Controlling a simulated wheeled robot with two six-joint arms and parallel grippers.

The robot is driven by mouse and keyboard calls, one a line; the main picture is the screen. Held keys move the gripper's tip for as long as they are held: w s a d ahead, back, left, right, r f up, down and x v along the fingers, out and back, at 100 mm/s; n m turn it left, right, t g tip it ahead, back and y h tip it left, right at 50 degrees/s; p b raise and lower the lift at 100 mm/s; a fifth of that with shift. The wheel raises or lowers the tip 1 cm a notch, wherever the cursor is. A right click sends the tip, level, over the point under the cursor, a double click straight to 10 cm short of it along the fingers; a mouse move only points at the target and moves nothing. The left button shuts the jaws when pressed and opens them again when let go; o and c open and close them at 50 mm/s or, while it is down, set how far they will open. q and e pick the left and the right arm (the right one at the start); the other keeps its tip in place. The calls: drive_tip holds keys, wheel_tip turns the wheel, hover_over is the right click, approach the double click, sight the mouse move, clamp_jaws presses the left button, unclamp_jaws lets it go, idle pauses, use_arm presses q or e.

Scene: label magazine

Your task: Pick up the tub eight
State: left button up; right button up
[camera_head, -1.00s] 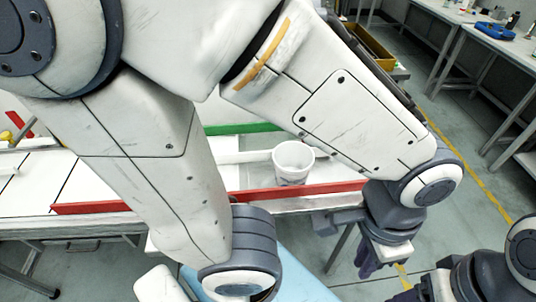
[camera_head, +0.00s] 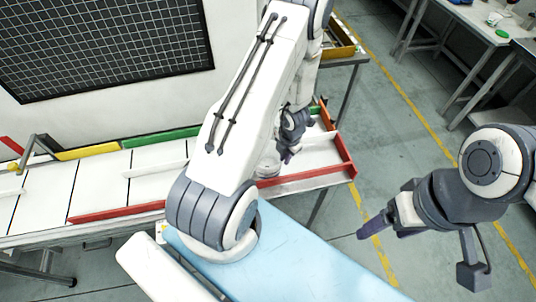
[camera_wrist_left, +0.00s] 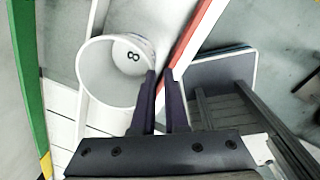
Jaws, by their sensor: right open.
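The white tub marked 8 (camera_wrist_left: 104,82) stands upright with its round mouth facing the camera in the left wrist view. In the head view, a small part of the tub (camera_head: 268,167) shows behind my left arm. My left gripper (camera_wrist_left: 160,73) has its dark fingers at the tub's right rim, with a narrow gap between them. I cannot tell whether the rim is between them. My left gripper also shows in the head view (camera_head: 288,152), partly hidden. My right gripper (camera_head: 372,226) is open and empty, away over the floor.
A red rail (camera_head: 118,212) and a green rail (camera_head: 162,136) border the white lane. The red rail (camera_wrist_left: 199,38) runs close to the fingers. A blue surface (camera_head: 300,262) lies in front. A yellow bin (camera_head: 340,45) stands behind.

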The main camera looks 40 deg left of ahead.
sight(279, 166)
use_arm(q)
drive_tip(key=shift+n, duration=0.6)
drive_tip(key=f+b, duration=0.1)
drive_tip(key=f, duration=0.1)
drive_tip(key=a+f+b, duration=0.1)
drive_tip(key=f, duration=0.1)
drive_tip(key=f+b, duration=0.1)
drive_tip(key=f, duration=0.1)
drive_tip(key=shift+s+a, duration=0.35)
drive_tip(key=shift+s, duration=0.05)
drive_tip(key=shift+f+b, duration=0.3)
drive_tip(key=shift+f, duration=0.05)
drive_tip(key=shift+s+a+f, duration=0.1)
drive_tip(key=shift+a+f, duration=0.05)
drive_tip(key=shift+f, duration=0.95)
drive_tip(key=shift+a+f, duration=0.15)
drive_tip(key=shift+f, duration=0.9)
clamp_jaws()
drive_tip(key=shift+r, duration=0.1)
